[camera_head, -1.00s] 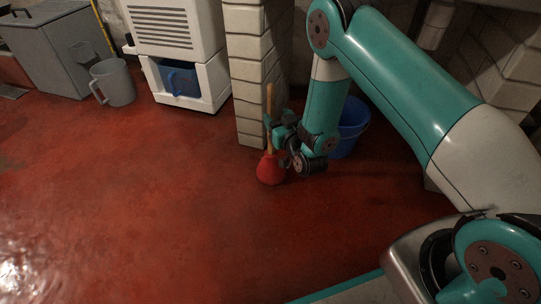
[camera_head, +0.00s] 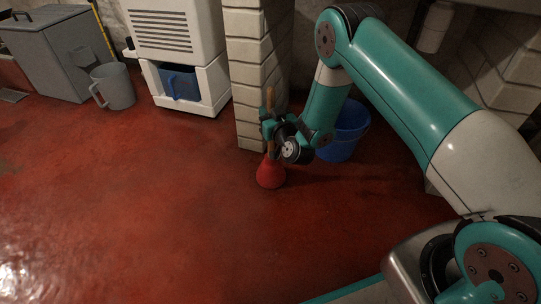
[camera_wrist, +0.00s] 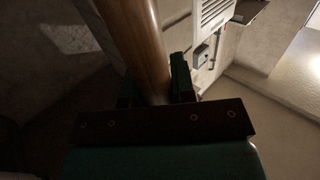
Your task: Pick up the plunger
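The plunger stands near the base of the white brick pillar in the head view. Its red cup (camera_head: 271,173) is on the red floor or very close to it, and its wooden handle (camera_head: 270,97) points up. My gripper (camera_head: 268,130) is at the handle, above the cup. In the wrist view the handle (camera_wrist: 140,40) passes between the two teal fingers (camera_wrist: 152,92) of my gripper. The fingers lie close against both sides of it and look closed on it. The cup is out of the wrist view.
The white brick pillar (camera_head: 250,75) stands right behind the plunger. A blue bucket (camera_head: 343,135) is just right of my wrist. A white machine (camera_head: 200,95), a grey jug (camera_head: 114,88) and a grey bin (camera_head: 45,60) stand at the back left. The floor in front is clear.

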